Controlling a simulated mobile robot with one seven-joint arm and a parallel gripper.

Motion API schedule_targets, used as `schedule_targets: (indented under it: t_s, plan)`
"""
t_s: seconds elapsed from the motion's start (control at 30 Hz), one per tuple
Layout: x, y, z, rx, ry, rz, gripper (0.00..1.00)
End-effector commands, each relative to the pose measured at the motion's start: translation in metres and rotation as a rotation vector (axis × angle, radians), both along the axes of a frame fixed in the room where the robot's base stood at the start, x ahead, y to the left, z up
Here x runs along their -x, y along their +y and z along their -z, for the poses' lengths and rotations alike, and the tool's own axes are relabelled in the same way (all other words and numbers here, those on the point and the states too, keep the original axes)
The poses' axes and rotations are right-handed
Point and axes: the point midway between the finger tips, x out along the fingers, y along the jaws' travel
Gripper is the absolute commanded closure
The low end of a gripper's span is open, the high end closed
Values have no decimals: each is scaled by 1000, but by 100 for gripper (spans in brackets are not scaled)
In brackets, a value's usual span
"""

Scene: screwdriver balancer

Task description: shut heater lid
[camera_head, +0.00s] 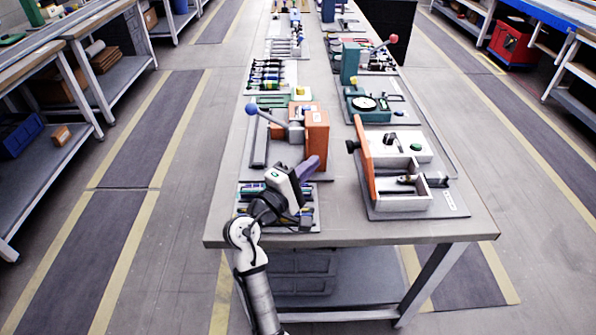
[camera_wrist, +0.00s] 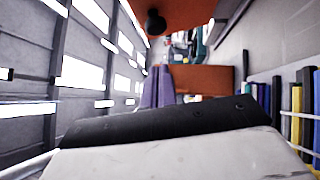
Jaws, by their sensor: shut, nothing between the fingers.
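The heater is a pale grey open box (camera_head: 403,204) at the near right of the table, with a dark tool lying in it. Its orange lid (camera_head: 366,165) stands up nearly vertical along the box's left side. A black knob (camera_head: 352,146) sticks out leftward from the lid. My gripper (camera_head: 308,167) has purple fingers, shut and empty, left of the lid and apart from it. In the wrist view the fingers (camera_wrist: 157,88) show closed together, with the lid (camera_wrist: 187,14) and its knob (camera_wrist: 155,22) at the top edge.
An orange block with a blue-balled lever (camera_head: 316,131) stands just beyond my gripper. A tray of coloured rods (camera_head: 244,205) lies beneath my wrist. A white panel with a green button (camera_head: 416,147) sits behind the box. Bare tabletop (camera_head: 340,215) separates the rod tray from the box.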

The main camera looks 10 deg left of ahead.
Motion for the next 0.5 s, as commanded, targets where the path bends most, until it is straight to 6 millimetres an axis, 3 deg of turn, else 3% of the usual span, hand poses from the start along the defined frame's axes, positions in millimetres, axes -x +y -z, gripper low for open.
schedule_targets:
  t_s: [0.13, 0.3, 0.5]
  plan:
    - [-28, -15, -9, -1, 0, 2, 100]
    - [-34, -39, -13, -2, 1, 1, 100]
    - [-37, -50, -14, -2, -1, -1, 100]
